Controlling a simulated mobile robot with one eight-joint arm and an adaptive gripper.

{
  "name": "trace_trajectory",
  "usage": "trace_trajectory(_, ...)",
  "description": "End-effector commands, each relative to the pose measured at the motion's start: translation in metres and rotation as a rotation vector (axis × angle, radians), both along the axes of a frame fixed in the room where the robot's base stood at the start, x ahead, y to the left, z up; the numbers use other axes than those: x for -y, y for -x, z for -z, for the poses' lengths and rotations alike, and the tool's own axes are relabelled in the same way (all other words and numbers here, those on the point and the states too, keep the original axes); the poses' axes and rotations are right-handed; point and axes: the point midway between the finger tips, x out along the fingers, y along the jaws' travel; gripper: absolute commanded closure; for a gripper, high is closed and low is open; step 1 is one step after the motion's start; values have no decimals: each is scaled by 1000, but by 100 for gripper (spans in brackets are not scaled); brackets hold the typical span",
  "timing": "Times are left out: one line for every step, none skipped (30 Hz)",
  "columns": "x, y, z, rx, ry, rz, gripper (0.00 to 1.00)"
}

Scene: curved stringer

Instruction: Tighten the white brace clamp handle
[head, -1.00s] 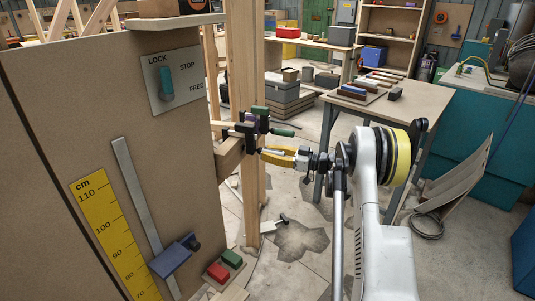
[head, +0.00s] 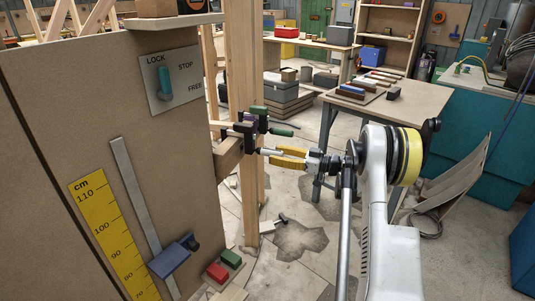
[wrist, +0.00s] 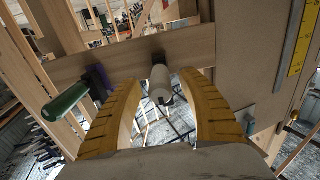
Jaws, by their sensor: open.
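The white brace clamp handle (wrist: 160,86) points toward me from the wooden brace (wrist: 75,67). In the wrist view it lies between the two yellow fingers of my gripper (wrist: 162,80), with a gap on each side. My gripper is open. In the head view the white handle (head: 268,152) shows as a small pale piece at the tips of my gripper (head: 279,155). The dark clamp (head: 246,131) sits on the brace beside the post. A green handle (wrist: 66,103) with a purple part stands left of my fingers in the wrist view.
A brown panel (head: 75,110) with a teal lever (head: 164,82) and yellow ruler (head: 103,222) stands left. Red (head: 217,272) and green blocks lie low beside it. A workbench (head: 415,100) is at right. The floor below my gripper is mostly clear.

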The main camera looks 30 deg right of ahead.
Motion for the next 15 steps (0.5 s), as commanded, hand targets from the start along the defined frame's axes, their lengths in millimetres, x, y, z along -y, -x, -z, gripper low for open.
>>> trace_trajectory(10, 9, 0, 0, 0, 5, 53)
trace_trajectory(14, 14, 0, 0, 0, 4, 53)
trace_trajectory(21, 21, 0, 0, 0, 4, 53)
trace_trajectory(25, 26, 0, 0, 0, 4, 53)
trace_trajectory(29, 30, 0, 0, 0, 3, 53)
trace_trajectory(34, 36, 0, 0, 0, 4, 53)
trace_trajectory(37, 40, 0, 0, 0, 3, 53)
trace_trajectory(40, 43, 0, 0, 0, 2, 53)
trace_trajectory(44, 47, 0, 0, 0, 2, 53)
trace_trajectory(47, 50, 0, 0, 0, 3, 53)
trace_trajectory(48, 52, 0, 0, 0, 2, 53)
trace_trajectory(50, 55, 0, 0, 0, 1, 53)
trace_trajectory(51, 56, 0, 0, 0, 0, 53)
trace_trajectory(52, 57, 0, 0, 0, 0, 53)
trace_trajectory(52, 58, 0, 0, 0, 0, 53)
